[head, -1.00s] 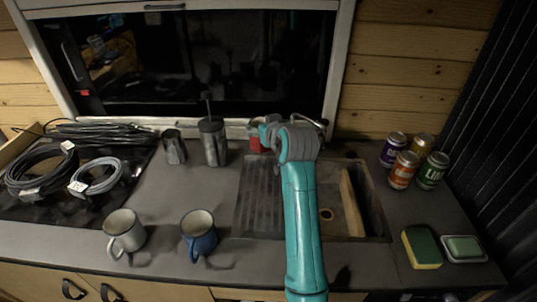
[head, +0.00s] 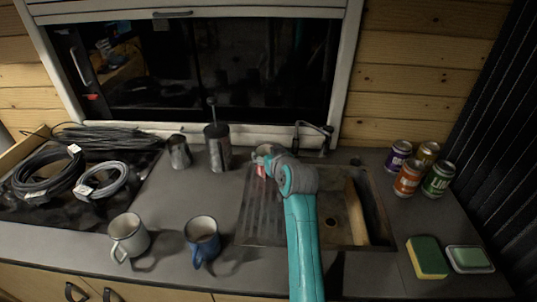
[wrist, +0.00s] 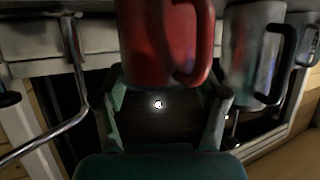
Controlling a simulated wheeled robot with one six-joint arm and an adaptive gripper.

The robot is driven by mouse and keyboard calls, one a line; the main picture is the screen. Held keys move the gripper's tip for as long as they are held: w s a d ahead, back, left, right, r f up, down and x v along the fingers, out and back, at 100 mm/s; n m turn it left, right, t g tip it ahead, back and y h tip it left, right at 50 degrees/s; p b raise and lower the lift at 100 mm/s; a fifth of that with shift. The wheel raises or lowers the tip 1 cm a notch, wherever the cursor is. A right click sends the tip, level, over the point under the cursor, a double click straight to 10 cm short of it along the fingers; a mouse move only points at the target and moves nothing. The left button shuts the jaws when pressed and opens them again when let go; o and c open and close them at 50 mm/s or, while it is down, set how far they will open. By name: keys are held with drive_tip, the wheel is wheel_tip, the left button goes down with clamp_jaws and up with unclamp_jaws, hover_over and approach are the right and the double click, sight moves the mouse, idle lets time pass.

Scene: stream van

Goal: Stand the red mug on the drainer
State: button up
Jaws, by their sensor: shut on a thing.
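The red mug (head: 261,171) is mostly hidden behind my gripper (head: 264,153) in the head view. In the wrist view the red mug (wrist: 165,42) fills the top middle, with its handle towards the right. My gripper (wrist: 165,95) is shut on the mug, with a finger at each side. The drainer (head: 260,218) is the ridged dark panel left of the sink basin. The mug appears over the back part of the drainer. I cannot tell whether its base touches the drainer.
A white mug (head: 129,237) and a blue mug (head: 202,239) stand at the counter's front left. A metal jug (head: 179,152) and a grey canister (head: 217,148) stand behind. The tap (head: 314,132) is behind the basin (head: 333,205). Several cans and a sponge (head: 427,257) are at right.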

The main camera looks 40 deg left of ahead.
drive_tip(key=o, duration=1.3)
drive_tip(key=shift+c, duration=0.2)
drive_tip(key=shift+d+r, duration=0.1)
drive_tip(key=shift+r, duration=0.05)
drive_tip(key=v, duration=1.1)
drive_tip(key=shift+s+d, duration=0.25)
drive_tip(key=shift+d, duration=0.05)
drive_tip(key=shift+r, duration=0.15)
